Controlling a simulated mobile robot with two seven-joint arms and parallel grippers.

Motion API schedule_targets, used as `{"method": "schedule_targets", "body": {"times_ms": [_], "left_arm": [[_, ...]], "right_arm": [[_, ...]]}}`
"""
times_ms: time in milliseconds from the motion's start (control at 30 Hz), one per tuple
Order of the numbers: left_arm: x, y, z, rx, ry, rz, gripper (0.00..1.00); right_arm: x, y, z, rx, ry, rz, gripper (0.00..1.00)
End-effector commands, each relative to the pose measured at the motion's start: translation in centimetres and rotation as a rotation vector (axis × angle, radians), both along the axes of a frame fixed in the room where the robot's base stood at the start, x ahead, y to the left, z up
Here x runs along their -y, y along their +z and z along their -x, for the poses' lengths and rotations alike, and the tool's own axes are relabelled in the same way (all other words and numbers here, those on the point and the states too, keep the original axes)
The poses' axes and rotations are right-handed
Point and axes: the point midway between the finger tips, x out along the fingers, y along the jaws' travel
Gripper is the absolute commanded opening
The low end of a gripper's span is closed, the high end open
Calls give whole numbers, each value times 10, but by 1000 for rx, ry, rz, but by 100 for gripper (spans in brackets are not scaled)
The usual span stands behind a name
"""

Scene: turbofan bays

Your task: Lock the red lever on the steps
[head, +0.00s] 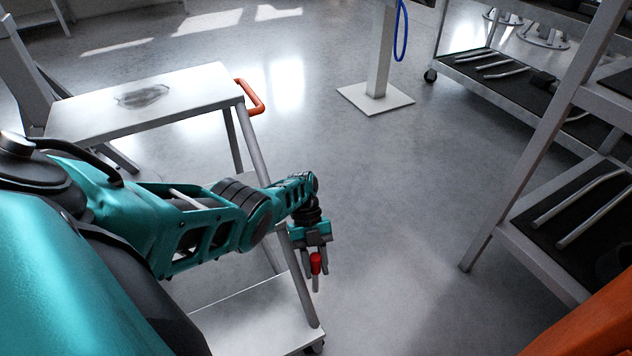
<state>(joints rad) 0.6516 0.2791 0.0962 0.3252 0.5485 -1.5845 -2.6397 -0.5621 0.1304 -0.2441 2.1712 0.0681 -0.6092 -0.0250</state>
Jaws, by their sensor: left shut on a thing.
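The steps (150,101) stand at the left, with a pale top platform, grey legs and an orange handle (252,98) at the platform's right end. Their lower step (255,318) shows at the bottom, partly behind my arm. The red lever (316,263) is a small red knob beside the lower right leg of the steps. My left gripper (316,275) points down beside that leg, with its fingers shut around the red lever. The lever's base is hidden by the fingers. My right gripper is out of view.
A shelf rack (540,175) with dark trays of metal tubes stands at the right. A grey post on a white square base (375,99) stands at the back, with a blue hose (401,30). The floor between the steps and the rack is clear.

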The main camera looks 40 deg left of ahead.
Motion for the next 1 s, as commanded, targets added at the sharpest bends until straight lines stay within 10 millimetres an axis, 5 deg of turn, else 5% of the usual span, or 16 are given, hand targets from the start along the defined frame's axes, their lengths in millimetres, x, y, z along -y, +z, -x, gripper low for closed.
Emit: {"method": "schedule_targets", "body": {"times_ms": [300,333,533,833,1000], "left_arm": [[-2,1,0,1,2,-3,0],[-3,1,0,1,2,-3,32],[-2,1,0,1,2,-3,51],[-3,2,-1,1,2,-4,53],[-14,20,-10,5,2,-5,53]], "right_arm": [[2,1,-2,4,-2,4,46],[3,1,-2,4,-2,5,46],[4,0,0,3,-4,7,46],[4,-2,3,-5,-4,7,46],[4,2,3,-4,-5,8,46]]}}
